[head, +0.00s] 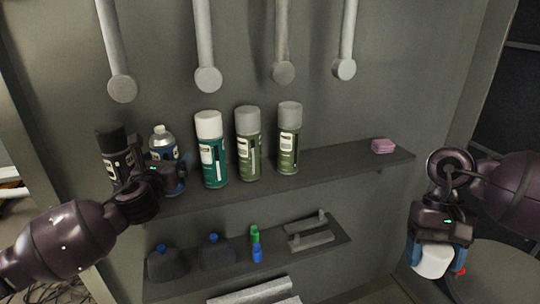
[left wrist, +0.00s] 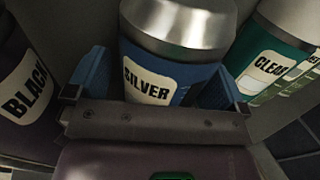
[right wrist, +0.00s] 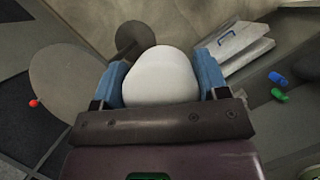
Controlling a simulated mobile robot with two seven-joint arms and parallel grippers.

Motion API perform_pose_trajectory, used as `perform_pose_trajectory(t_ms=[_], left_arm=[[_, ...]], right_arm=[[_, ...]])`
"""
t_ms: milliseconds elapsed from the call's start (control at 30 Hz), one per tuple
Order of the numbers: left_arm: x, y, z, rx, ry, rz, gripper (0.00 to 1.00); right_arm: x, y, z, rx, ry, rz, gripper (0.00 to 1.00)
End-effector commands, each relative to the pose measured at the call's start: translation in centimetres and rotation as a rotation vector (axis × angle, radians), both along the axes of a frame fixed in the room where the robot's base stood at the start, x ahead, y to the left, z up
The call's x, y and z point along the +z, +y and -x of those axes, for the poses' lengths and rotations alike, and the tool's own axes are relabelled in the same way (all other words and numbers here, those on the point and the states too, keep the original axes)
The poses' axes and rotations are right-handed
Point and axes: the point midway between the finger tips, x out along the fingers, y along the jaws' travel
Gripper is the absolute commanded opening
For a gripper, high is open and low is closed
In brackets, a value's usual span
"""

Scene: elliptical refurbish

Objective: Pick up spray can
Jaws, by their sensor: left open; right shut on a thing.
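Several spray cans stand upright in a row on the upper shelf (head: 340,163). The silver-topped blue can labelled SILVER (head: 163,145) stands second from the left. My left gripper (head: 178,172) is open around this can; in the left wrist view its blue fingers stand on either side of the SILVER can (left wrist: 172,75). The black can (head: 115,155) is to its left, and the green can labelled CLEAR (head: 212,150) to its right. Two olive cans (head: 248,145) (head: 289,138) stand further right. My right gripper (head: 436,258) is shut on a white rounded object (right wrist: 161,76), held away from the shelf.
A pink block (head: 382,146) lies near the upper shelf's right end. The lower shelf (head: 335,238) holds dark blue-capped bottles (head: 216,253), small green and blue items (head: 255,243) and grey tools (head: 310,240). White rods (head: 346,40) hang above. A round surface (head: 500,275) is at lower right.

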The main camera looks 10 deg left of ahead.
Motion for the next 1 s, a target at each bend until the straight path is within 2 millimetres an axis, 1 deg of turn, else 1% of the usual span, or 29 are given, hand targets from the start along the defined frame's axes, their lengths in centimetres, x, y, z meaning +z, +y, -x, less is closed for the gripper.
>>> perform_pose_trajectory(t_ms=[100, 133, 400, 500, 800, 867, 1000], left_arm=[[0.0, 0.0, 0.0, 0.000, 0.000, 0.000, 0.99], [0.0, 0.0, 0.0, 0.000, 0.000, 0.000, 0.96], [0.0, 0.0, 0.1, 0.000, 0.001, 0.001, 0.55], [0.0, 0.0, 0.1, 0.001, 0.001, 0.001, 0.41], [0.4, 0.0, 0.0, 0.000, -0.002, 0.001, 0.41], [0.7, 0.0, 0.0, 0.001, -0.003, 0.000, 0.41], [2.4, 0.0, 0.0, 0.000, -0.005, -0.001, 0.41]], right_arm=[[0.0, 0.0, 0.0, 0.000, 0.000, 0.000, 0.48], [0.0, 0.0, 0.0, 0.000, 0.000, 0.000, 0.48], [0.0, 0.0, 0.0, 0.000, 0.000, 0.000, 0.48], [0.0, 0.0, 0.0, 0.000, 0.000, 0.000, 0.48], [0.1, 0.0, 0.0, 0.000, 0.000, 0.000, 0.48], [0.2, 0.0, 0.0, 0.000, -0.001, 0.000, 0.48], [0.5, 0.0, 0.0, 0.000, -0.003, 0.000, 0.48]])
